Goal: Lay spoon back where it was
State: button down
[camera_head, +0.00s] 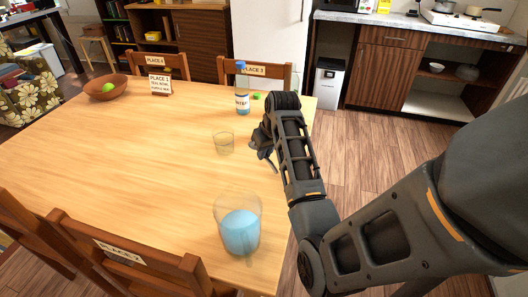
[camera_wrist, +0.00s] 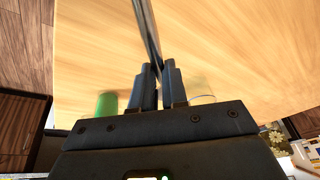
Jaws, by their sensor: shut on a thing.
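In the wrist view my gripper (camera_wrist: 157,80) is shut on a thin metallic spoon (camera_wrist: 146,25), whose shaft runs up out of the frame. The spoon's far end is not in view there. In the head view my gripper (camera_head: 262,153) is over the right edge of the wooden table (camera_head: 120,160), mostly hidden by my own arm. I cannot make out the spoon clearly in the head view.
A small clear glass (camera_head: 224,143) stands just left of my gripper. A labelled bottle (camera_head: 242,102), a sign (camera_head: 159,84) and a bowl with a green fruit (camera_head: 106,88) stand farther back. The table's left middle is clear.

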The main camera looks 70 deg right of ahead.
aim_at(262, 174)
jog(key=shift+f+b, duration=3.25)
jog(key=shift+b, duration=0.25)
jog(key=shift+f, duration=0.5)
jog(key=c, duration=1.1)
grip_release()
jog(key=shift+v, duration=3.9)
jog(key=shift+s, duration=0.1)
